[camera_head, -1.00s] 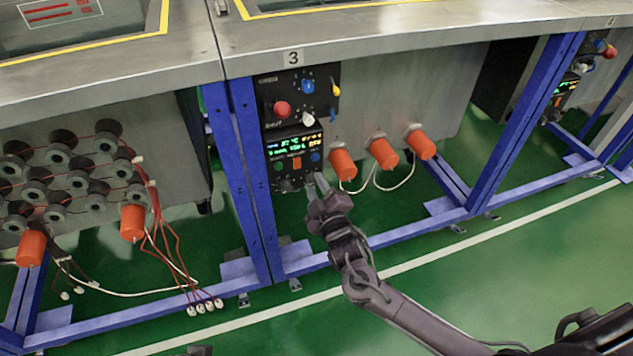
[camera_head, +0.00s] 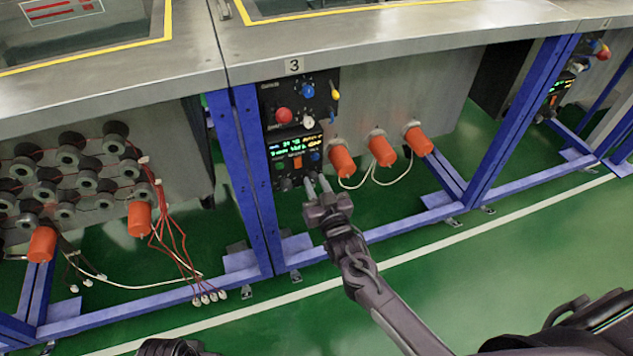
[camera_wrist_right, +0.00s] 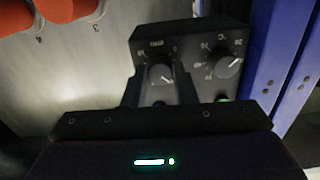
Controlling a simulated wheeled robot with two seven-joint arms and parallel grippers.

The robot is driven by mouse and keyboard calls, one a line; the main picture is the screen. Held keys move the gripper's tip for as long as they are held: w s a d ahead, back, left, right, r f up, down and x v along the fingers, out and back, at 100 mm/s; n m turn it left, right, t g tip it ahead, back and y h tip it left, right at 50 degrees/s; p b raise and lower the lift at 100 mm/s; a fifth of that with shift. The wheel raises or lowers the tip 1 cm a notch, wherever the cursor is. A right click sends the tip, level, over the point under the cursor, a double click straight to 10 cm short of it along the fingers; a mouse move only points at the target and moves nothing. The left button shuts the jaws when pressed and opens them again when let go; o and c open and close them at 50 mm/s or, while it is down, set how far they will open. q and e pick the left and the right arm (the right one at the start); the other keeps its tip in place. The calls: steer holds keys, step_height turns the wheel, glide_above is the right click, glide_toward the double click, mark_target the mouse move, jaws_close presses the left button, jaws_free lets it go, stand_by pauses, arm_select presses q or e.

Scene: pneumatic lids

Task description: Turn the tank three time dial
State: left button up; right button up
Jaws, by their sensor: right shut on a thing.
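The tank three control panel (camera_head: 298,103) hangs on the tank front under the number 3 plate, with a lit display (camera_head: 296,146). My right gripper (camera_head: 314,183) reaches up to the panel's lower edge. In the right wrist view the panel shows upside down relative to the head view, with two small dials. The time dial (camera_wrist_right: 160,73) is between the fingers of my right gripper (camera_wrist_right: 160,90), which is shut on it. The temperature dial (camera_wrist_right: 227,65), marked °C, is free beside it.
Orange caps (camera_head: 342,160) with white cables stick out right of the panel. A blue frame post (camera_head: 243,165) stands close on its left. Hanging red and white wires (camera_head: 175,235) are further left. A low blue rail (camera_head: 390,230) runs beneath. The green floor in front is clear.

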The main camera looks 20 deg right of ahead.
steer(key=m+p, duration=0.1)
steer(key=m, duration=0.4)
steer(key=shift+m, duration=0.3)
arm_select(q)
step_height(320, 180, down, 8)
steer(key=p, duration=0.1)
steer(key=shift+a+f, duration=0.25)
steer(key=shift+a, duration=0.2)
arm_select(e)
steer(key=shift+m, duration=1.4)
arm_select(q)
steer(key=shift+f, duration=0.1)
arm_select(e)
steer(key=o, duration=1)
arm_select(q)
steer(key=shift+w, duration=0.1)
arm_select(e)
steer(key=shift+s, duration=0.25)
arm_select(q)
steer(key=f, duration=0.1)
steer(key=f+p, duration=0.1)
steer(key=f, duration=0.1)
steer(key=shift+s+a+n+t, duration=0.3)
steer(key=shift+a, duration=0.05)
arm_select(e)
steer(key=s, duration=0.7)
steer(key=shift+s, duration=0.15)
